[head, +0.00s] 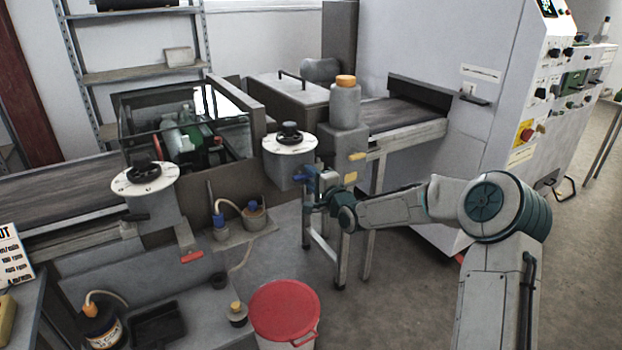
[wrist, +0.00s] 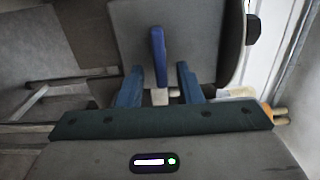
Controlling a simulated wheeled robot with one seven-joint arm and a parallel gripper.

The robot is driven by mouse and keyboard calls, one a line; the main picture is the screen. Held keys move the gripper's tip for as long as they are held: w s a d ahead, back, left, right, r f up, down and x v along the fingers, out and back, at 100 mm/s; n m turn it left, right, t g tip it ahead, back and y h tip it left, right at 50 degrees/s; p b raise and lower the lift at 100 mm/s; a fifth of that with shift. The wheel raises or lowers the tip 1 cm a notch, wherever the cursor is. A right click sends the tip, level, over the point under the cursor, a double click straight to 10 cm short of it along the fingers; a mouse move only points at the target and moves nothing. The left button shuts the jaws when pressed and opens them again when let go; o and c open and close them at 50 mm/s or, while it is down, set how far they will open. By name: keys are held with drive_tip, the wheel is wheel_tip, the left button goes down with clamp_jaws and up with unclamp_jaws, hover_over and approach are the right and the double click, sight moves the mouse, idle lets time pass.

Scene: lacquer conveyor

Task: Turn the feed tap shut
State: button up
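The tap has a blue lever (wrist: 158,55), which stands upright in the wrist view in front of a grey housing (wrist: 190,30). A small pale piece (wrist: 160,97) shows below it. My gripper (wrist: 159,75) is open, with one blue finger on each side of the lever's lower part. Gaps show between lever and fingers on both sides. In the head view my gripper (head: 318,182) is at the side of the grey round unit with a white top (head: 289,143), and the blue lever (head: 301,178) is just left of it. I cannot tell how far the tap is turned.
A yellow-handled fitting (head: 357,156) sits close above my gripper, below a grey bottle with an orange cap (head: 345,103). A red-lidded bin (head: 285,310) stands on the floor below. A red handle (head: 191,257) is on the left unit. Open floor lies under my arm.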

drive_tip(key=v, duration=1.4)
drive_tip(key=shift+b, duration=0.3)
drive_tip(key=s+d+f+n+g+h+p, duration=0.2)
drive_tip(key=s+d+n+g+h+p, duration=0.1)
drive_tip(key=s+d+n+g+h, duration=0.55)
drive_tip(key=s+d+r+n+g+p, duration=0.1)
drive_tip(key=s+r+g, duration=0.1)
drive_tip(key=s, duration=1)
drive_tip(key=s+d+r+n+g+h+p, duration=0.1)
drive_tip(key=s+r, duration=0.4)
drive_tip(key=s, duration=0.8)
drive_tip(key=shift+s+d+n+g+p, duration=0.3)
drive_tip(key=shift+d+n+g+p, duration=0.05)
drive_tip(key=shift+d, duration=0.3)
drive_tip(key=shift+h, duration=0.25)
